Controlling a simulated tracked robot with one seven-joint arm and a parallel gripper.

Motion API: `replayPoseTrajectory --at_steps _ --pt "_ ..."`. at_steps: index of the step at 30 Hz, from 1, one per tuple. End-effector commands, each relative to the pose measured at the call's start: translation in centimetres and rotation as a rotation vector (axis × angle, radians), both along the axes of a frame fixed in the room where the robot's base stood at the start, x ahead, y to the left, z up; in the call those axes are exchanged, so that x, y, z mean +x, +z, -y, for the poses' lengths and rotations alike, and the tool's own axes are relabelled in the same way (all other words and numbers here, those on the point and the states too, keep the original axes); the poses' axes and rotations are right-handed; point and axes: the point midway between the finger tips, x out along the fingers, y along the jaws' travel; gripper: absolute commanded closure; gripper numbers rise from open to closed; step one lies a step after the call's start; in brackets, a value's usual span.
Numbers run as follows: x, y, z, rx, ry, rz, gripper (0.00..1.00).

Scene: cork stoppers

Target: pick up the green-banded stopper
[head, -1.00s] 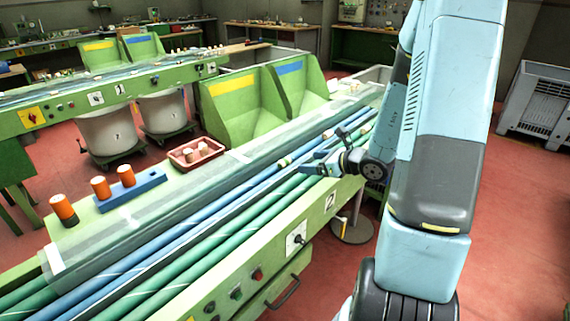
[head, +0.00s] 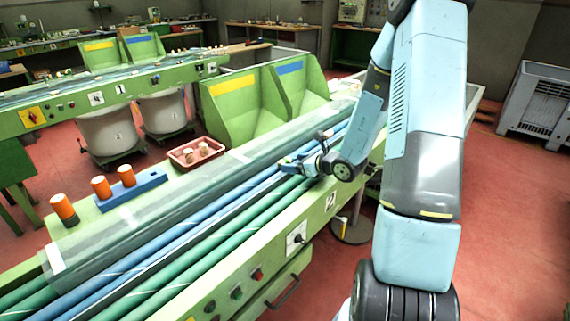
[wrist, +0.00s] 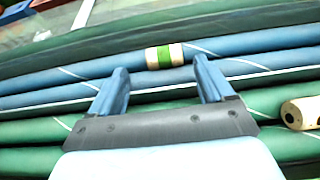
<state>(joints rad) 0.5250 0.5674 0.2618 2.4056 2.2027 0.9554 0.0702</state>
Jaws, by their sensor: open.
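The green-banded stopper (wrist: 167,57) is a pale cork with a green band in the wrist view. It lies on its side on the blue rollers of the conveyor, just beyond my fingertips and roughly centred between them. My gripper (wrist: 160,66) is open and empty, low over the rollers, with a finger to either side of the line to the stopper. In the head view my gripper (head: 297,162) is above the conveyor, and I cannot make out the stopper there.
Another pale stopper (wrist: 303,113) with a dark spot lies right of my gripper. A red tray (head: 183,163) with corks and a blue rack (head: 132,193) with orange cylinders stand along the far edge. Green bins (head: 240,105) rise behind the conveyor.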

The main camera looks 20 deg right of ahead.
Motion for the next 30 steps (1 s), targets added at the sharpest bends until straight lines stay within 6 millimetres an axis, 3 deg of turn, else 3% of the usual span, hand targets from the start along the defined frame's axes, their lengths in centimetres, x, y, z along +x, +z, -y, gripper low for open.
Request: replayPoseTrajectory --at_steps 9,18,30 --pt "3.5 -1.3 -1.5 0.001 0.001 0.001 0.19" --pt "4.1 -1.6 -1.9 -0.001 -0.001 0.001 0.19" --pt "4.0 -1.6 -1.8 -0.001 -0.001 0.002 0.56"
